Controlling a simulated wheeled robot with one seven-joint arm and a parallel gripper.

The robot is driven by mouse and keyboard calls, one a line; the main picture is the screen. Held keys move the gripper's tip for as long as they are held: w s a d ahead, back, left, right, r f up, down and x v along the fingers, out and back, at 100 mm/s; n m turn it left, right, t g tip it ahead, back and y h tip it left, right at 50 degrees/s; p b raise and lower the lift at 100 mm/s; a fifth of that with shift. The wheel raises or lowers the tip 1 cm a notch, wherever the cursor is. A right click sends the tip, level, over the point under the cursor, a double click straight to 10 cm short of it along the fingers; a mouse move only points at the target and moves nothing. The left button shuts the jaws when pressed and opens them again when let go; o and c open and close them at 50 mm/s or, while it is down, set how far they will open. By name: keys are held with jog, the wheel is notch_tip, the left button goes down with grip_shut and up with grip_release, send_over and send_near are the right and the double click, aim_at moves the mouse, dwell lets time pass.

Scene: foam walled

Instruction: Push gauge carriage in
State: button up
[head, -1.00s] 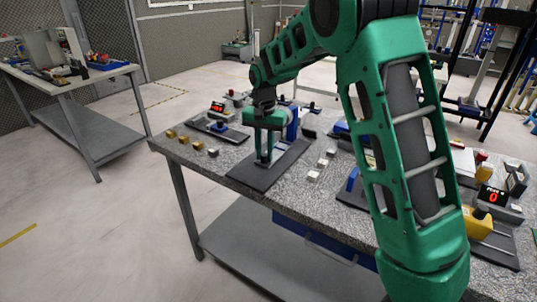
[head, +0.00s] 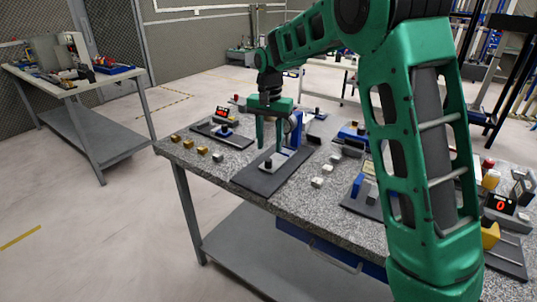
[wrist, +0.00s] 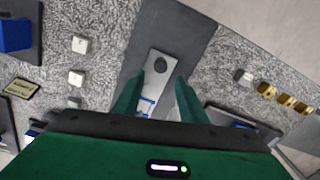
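The gauge carriage is a silver plate (head: 282,160) with a black knob (head: 268,163), lying on a long dark base (head: 258,180). A blue post (head: 297,127) with a round dial stands at its far end. My gripper (head: 269,147) is open above the carriage, pointing down, with nothing visible between its fingers. In the wrist view, the fingers (wrist: 157,88) straddle the silver plate (wrist: 158,84), and the black knob (wrist: 160,64) shows just beyond them. The gripper body hides the dial end in that view.
Yellow and grey blocks (head: 202,151) lie left of the base, near a device with a red display (head: 221,113). Small white cubes (head: 317,182) lie to the right. Another red display (head: 500,203) is at far right. My arm hides part of the table.

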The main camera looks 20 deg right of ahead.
jog(key=shift+r, duration=2.5)
jog(key=s+d+r, duration=0.1)
jog(key=s+d, duration=1.6)
jog(key=s, duration=0.4)
jog(key=s+d+f, duration=0.1)
jog(key=s+f, duration=0.2)
jog(key=s, duration=0.7)
jog(key=s+d+f, duration=0.2)
jog(key=s+f, duration=0.1)
jog(key=s, duration=0.8)
jog(key=shift+d, duration=0.2)
jog(key=shift+s, duration=0.1)
